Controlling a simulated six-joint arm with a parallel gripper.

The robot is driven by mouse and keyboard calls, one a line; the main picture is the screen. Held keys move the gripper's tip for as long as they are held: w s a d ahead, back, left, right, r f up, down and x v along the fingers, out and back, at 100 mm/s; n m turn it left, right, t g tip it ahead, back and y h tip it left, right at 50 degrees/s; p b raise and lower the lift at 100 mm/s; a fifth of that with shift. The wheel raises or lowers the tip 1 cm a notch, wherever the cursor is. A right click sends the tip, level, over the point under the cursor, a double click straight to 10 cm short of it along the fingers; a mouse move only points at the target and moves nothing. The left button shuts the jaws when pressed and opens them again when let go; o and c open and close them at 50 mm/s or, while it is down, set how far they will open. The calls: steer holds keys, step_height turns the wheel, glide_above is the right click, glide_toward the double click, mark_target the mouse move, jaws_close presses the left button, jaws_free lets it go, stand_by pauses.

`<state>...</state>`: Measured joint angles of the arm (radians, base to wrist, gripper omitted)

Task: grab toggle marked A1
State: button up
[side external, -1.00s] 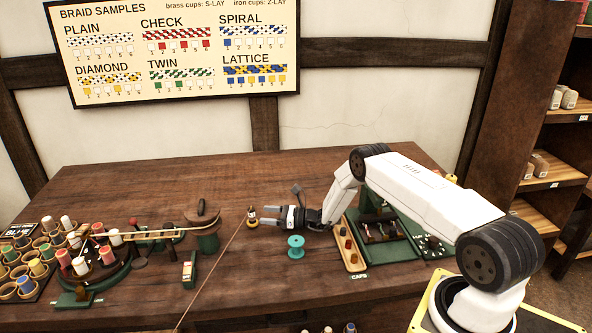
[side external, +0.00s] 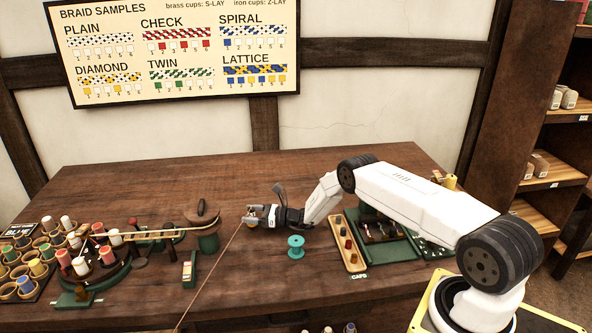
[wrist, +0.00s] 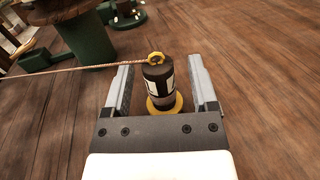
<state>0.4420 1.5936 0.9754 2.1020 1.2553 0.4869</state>
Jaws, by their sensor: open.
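The toggle (wrist: 158,84) is a dark upright cylinder with a white label, a yellow ring on top and a yellow base flange. The label's marking is turned and too small to read. A cord runs left from its ring. My gripper (wrist: 164,80) is open, with one finger on each side of the toggle and gaps showing between them. In the side external view my gripper (side external: 257,217) is low over the table, and the toggle (side external: 252,222) is mostly hidden by the fingers.
A teal spool (side external: 296,247) stands just in front of my gripper. A wooden tray marked CAPS (side external: 356,262) lies to the right. A green post (side external: 207,238) with a wooden top stands to the left. The taut cord (side external: 212,270) crosses the table toward the front edge.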

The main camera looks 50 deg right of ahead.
mark_target(251, 209)
stand_by(0.3)
jaws_close()
steer(key=shift+r, duration=0.25)
steer(key=shift+r, duration=1.35)
steer(key=s+a+r, duration=0.2)
steer(key=s+r, duration=0.7)
steer(key=s, duration=0.4)
steer(key=shift+s+a+r, duration=0.25)
steer(key=shift+s+r, duration=0.15)
